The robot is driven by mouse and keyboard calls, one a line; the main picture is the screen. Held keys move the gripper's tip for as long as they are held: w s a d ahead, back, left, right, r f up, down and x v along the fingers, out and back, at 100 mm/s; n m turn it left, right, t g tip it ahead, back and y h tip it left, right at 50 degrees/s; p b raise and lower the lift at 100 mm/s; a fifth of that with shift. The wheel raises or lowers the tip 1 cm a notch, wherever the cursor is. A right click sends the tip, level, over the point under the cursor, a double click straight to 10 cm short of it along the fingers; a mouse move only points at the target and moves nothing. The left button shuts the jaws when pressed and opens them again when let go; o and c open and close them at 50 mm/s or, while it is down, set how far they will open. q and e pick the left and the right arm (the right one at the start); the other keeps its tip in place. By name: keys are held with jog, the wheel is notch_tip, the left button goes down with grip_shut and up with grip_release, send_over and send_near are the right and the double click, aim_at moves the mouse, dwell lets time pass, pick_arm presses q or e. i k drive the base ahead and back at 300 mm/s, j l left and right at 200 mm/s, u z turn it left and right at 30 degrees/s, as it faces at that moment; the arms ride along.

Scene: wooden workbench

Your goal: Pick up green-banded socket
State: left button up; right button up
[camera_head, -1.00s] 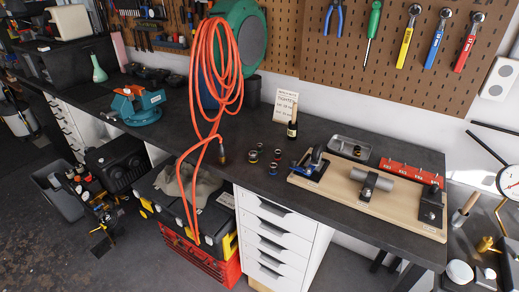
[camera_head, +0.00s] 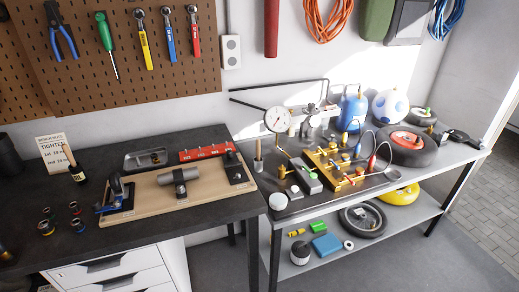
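A group of small dark sockets stands on the dark benchtop at the left of the head view, left of the wooden board. One socket (camera_head: 46,228) has a yellowish band, another (camera_head: 74,208) looks reddish, and another (camera_head: 78,225) looks blue. The socket at the back left of the group (camera_head: 48,212) is small and dark, and its band colour is hard to tell. I cannot be sure which one has the green band. Neither of my grippers is in view.
The wooden board (camera_head: 150,203) with clamps and a grey cylinder lies right of the sockets. Behind are a grey tray (camera_head: 130,162), a red rail (camera_head: 207,151), a brush (camera_head: 76,172) and a sign (camera_head: 54,152). A metal side table (camera_head: 440,165) stands at right.

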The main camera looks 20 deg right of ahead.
aim_at(48, 212)
jog(key=z, duration=0.25)
jog(key=j+u, duration=0.1)
jog(key=u, duration=0.3)
jog(key=i+u, duration=0.1)
jog(key=u, duration=0.35)
jog(key=j+u, duration=0.15)
jog(key=u, duration=0.25)
